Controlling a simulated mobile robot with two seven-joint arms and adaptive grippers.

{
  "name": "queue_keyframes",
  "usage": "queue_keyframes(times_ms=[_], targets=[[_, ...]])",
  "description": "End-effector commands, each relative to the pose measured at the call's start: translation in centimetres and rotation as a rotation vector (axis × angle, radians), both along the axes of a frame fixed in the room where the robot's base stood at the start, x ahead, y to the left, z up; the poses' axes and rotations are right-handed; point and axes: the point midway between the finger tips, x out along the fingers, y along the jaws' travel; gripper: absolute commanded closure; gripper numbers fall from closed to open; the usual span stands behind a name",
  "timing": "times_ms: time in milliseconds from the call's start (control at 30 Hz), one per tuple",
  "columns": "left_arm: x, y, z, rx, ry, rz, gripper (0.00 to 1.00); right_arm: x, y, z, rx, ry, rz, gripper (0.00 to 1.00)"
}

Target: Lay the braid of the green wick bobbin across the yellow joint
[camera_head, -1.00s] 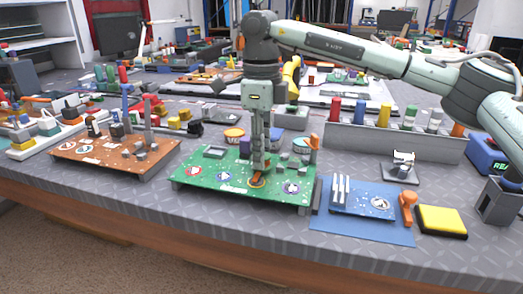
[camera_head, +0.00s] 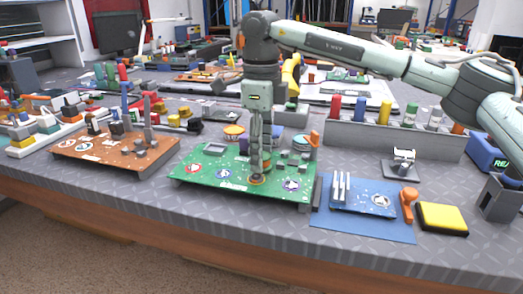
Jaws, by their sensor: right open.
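My right gripper (camera_head: 258,178) points straight down over the front middle of the green board (camera_head: 225,180). It is open, with its fingertips low at a yellow-orange ringed mark (camera_head: 257,181) on the board, which they partly cover. This may be the yellow joint; its centre is hidden. I cannot tell whether any braid lies there. A red-ringed mark (camera_head: 194,168) is to its left and a purple one (camera_head: 291,185) to its right. A green-topped cylinder (camera_head: 410,115) stands in the grey rack; I cannot tell whether it is the green wick bobbin. My left gripper is not in view.
An orange board (camera_head: 110,155) lies to the left. The grey rack (camera_head: 390,139) stands at the back right. A blue board (camera_head: 362,200) on a blue mat (camera_head: 340,228), an orange-handled tool (camera_head: 408,203) and a yellow-topped pad (camera_head: 441,217) lie near the front edge.

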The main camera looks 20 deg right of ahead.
Motion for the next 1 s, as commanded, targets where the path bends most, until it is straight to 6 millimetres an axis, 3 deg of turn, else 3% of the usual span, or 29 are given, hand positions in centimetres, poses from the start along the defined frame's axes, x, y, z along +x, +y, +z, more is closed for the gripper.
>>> queue_keyframes(times_ms=[133, 267, 700, 1000], targets=[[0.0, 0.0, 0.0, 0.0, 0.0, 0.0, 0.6, 0.0, 0.0, 0.2, 0.0, 0.0, 0.0, 0.5], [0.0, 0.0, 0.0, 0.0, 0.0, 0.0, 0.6, 0.1, 0.0, 1.7, 0.001, -0.002, -0.001, 0.5], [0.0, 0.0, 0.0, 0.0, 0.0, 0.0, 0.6, 0.0, 0.1, 10.3, 0.001, -0.002, 0.0, 0.5], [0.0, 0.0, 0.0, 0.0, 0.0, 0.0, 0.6, 0.0, 0.0, 12.0, 0.0, 0.0, 0.001, 0.5]])
